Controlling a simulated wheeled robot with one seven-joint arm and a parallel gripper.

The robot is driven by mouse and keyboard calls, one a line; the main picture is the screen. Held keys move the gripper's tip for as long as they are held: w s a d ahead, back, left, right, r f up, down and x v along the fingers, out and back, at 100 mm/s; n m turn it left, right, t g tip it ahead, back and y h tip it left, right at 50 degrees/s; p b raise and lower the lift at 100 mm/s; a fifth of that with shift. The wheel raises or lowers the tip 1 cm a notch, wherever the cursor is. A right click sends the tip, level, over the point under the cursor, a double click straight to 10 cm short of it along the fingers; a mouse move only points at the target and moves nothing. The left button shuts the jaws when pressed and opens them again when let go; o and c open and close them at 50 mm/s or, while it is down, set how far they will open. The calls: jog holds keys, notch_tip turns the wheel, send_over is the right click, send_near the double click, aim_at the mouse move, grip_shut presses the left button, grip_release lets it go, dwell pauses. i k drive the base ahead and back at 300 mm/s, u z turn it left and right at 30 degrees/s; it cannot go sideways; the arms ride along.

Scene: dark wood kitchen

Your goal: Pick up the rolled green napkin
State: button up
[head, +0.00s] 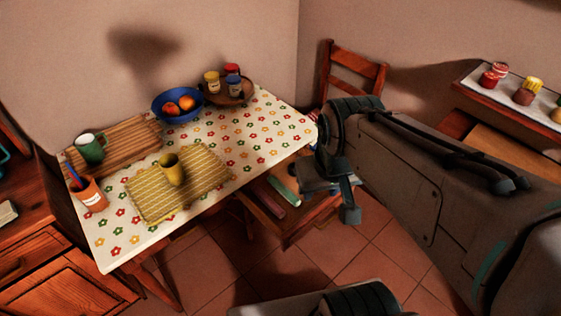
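The rolled green napkin (284,190) appears to be a pale green roll lying in an open wooden drawer (291,232) below the table's right side. A reddish-brown roll (262,196) lies beside it on the left. My gripper (338,192) is over the right part of the drawer, to the right of the green roll and apart from it in the picture. One dark finger points down. My wrist and the angle hide the rest, so I cannot tell how far the fingers are apart. The right side of the drawer is partly hidden behind my gripper.
The table (262,128) with a flowered cloth stands above the drawer. It holds a blue fruit bowl (170,116), a round tray with jars (246,96), a yellow cup (171,170) and a green mug (89,149). A chair (352,75) stands behind. Tiled floor (375,262) lies open in front.

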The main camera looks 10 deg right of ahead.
aim_at(277, 184)
jog(key=i, duration=0.35)
jog(key=u, duration=0.05)
jog(key=k, duration=1.1)
jog(key=z, duration=1.15)
jog(key=i, duration=1.3)
jog(key=u, duration=0.85)
jog(key=i, duration=0.3)
jog(key=u, duration=0.2)
